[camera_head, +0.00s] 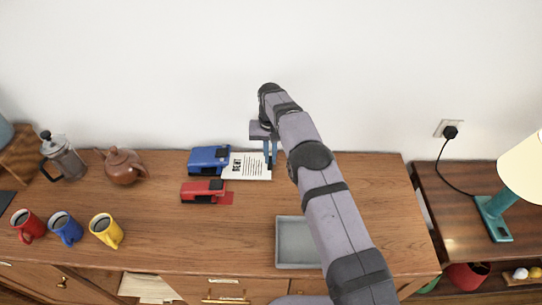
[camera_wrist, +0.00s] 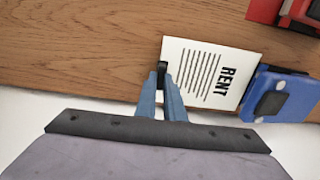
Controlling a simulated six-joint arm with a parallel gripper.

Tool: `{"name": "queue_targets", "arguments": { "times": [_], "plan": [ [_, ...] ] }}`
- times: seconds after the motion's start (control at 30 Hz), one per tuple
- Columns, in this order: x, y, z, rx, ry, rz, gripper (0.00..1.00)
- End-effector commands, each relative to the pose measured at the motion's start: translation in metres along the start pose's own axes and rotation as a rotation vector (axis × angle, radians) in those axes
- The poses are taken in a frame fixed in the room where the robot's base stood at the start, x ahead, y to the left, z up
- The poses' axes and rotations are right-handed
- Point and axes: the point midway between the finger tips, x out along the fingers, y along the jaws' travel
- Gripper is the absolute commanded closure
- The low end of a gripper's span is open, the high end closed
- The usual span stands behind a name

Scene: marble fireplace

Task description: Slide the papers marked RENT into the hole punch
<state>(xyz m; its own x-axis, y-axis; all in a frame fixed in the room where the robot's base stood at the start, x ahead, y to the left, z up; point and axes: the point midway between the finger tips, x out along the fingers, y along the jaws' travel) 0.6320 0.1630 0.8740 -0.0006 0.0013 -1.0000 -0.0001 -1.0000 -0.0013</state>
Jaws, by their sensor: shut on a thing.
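The white papers marked RENT (camera_head: 250,170) lie on the wooden cabinet top, and they also show in the wrist view (camera_wrist: 205,75). Their RENT end meets the blue hole punch (camera_head: 208,158), which also shows in the wrist view (camera_wrist: 282,95). I cannot tell how far the edge sits in its slot. My gripper (camera_head: 270,160) is at the papers' opposite edge, pointing down. In the wrist view my gripper (camera_wrist: 163,78) is shut on that edge, at a small black piece, perhaps a clip (camera_wrist: 162,70).
A red device (camera_head: 202,188), like a punch or stapler, lies in front of the blue one. A grey tray (camera_head: 294,255) is at the front, partly behind my arm. Mugs (camera_head: 67,229), a teapot (camera_head: 123,166) and a press (camera_head: 62,158) stand left. The wall is close behind.

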Motion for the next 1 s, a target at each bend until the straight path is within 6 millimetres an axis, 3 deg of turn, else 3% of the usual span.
{"name": "queue_targets", "arguments": {
  "times": [0.77,0.8,0.87,1.0],
  "plan": [
    [0.0040,0.0000,-0.0001,0.000,0.000,0.000,1.00],
    [0.0041,0.0000,-0.0001,0.000,0.000,0.000,0.82],
    [0.0041,0.0000,-0.0001,0.000,0.000,0.000,0.70],
    [0.0040,0.0000,-0.0001,0.000,0.000,0.000,0.70]
  ]
}}
